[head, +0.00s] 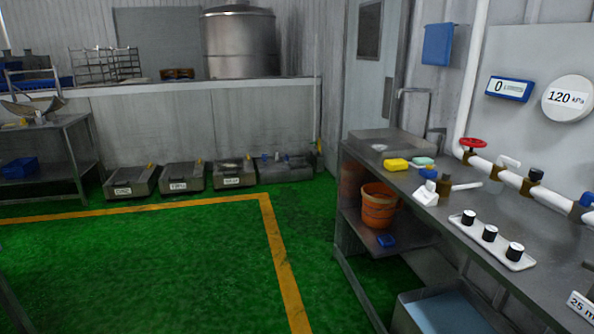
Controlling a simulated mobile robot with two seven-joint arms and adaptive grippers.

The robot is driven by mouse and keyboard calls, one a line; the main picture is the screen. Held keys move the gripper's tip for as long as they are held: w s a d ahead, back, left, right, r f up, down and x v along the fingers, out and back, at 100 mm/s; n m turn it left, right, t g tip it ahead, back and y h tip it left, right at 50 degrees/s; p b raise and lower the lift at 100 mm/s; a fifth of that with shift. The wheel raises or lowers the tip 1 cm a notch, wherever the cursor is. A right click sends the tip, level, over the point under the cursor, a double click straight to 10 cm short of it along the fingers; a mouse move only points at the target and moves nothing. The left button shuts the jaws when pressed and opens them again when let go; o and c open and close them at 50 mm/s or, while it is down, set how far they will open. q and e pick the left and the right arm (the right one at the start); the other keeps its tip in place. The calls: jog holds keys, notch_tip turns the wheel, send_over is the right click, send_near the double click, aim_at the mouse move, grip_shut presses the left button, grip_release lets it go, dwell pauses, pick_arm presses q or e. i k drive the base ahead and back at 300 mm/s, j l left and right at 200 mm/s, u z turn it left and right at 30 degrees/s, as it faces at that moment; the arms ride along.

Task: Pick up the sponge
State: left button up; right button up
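A yellow block that looks like the sponge (396,164) lies on the grey metal bench (452,212) at the right, near its far end, just in front of a shallow metal basin (386,143). A small pale green item (422,161) lies right beside it; I cannot tell exactly what it is. Neither of my grippers is in view, and nothing touches the sponge from my side.
A white pipe with a red valve wheel (473,143) runs behind the bench. A panel with several black knobs (490,233) lies nearer. An orange bucket (379,206) stands on the lower shelf. Green floor (150,260) with yellow lines is clear at left and centre.

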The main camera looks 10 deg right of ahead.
aim_at(395, 165)
jog(key=i, duration=1.5)
jog(key=i+z, duration=0.2)
jog(key=i, duration=0.2)
jog(key=i+j+z, duration=0.25)
jog(key=i, duration=0.2)
jog(key=i+j+z, duration=0.2)
jog(key=i, duration=0.2)
jog(key=l, duration=0.1)
